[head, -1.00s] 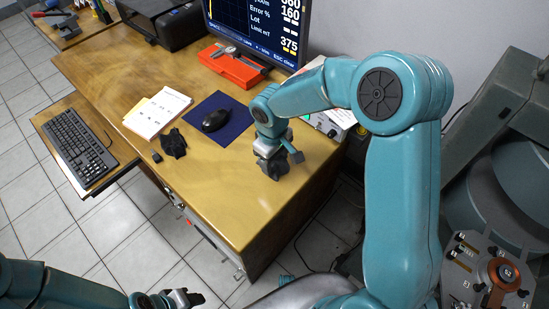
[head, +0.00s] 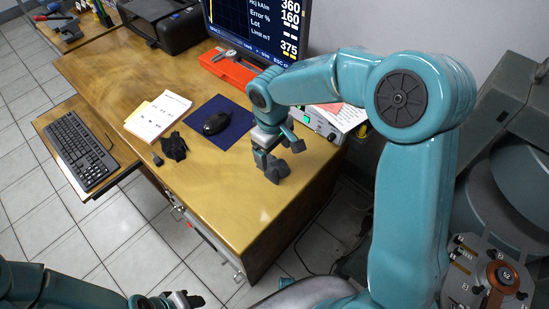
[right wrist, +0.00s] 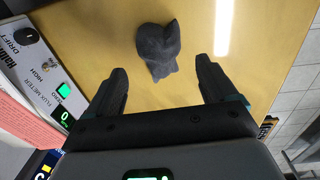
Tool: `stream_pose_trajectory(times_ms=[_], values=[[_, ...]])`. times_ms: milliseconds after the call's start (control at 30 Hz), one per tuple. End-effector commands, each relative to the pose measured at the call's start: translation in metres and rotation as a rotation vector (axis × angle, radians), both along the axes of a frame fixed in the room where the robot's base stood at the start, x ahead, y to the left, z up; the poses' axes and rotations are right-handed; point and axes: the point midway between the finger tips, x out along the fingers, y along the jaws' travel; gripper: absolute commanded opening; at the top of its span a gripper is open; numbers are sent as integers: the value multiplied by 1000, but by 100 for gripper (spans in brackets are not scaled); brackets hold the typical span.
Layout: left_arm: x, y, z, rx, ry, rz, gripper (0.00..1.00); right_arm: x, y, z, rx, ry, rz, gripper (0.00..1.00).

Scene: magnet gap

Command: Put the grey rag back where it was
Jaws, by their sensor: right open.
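The grey rag (right wrist: 158,50), a small crumpled dark-grey lump, lies on the yellow-brown desk top in the right wrist view. In the head view the grey rag (head: 277,172) shows just under my right gripper (head: 282,152), near the desk's right end. In the right wrist view my right gripper (right wrist: 162,70) is open, its two dark fingers apart with the rag ahead between their tips. The rag appears free of both fingers. My left gripper (head: 182,299) is at the bottom edge of the head view, off the desk; its jaw opening is unclear.
A black crumpled thing (head: 174,147) lies beside the papers (head: 157,116). The flux meter (head: 318,122) stands behind my right gripper. The desk's front right (head: 225,195) is clear.

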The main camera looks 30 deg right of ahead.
Motion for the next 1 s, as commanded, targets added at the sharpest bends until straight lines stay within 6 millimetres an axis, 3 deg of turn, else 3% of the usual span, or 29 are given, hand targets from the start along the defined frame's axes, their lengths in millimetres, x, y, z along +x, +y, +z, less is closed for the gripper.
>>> stream_pose_trajectory(times_ms=[100,333,1000], values=[[0,0,4,0,0,0,43,0,2,29,0,-4,0,86],[0,0,6,0,0,0,43,-1,3,61,0,-1,0,86],[0,0,7,0,0,0,43,-2,4,65,0,1,1,86]])
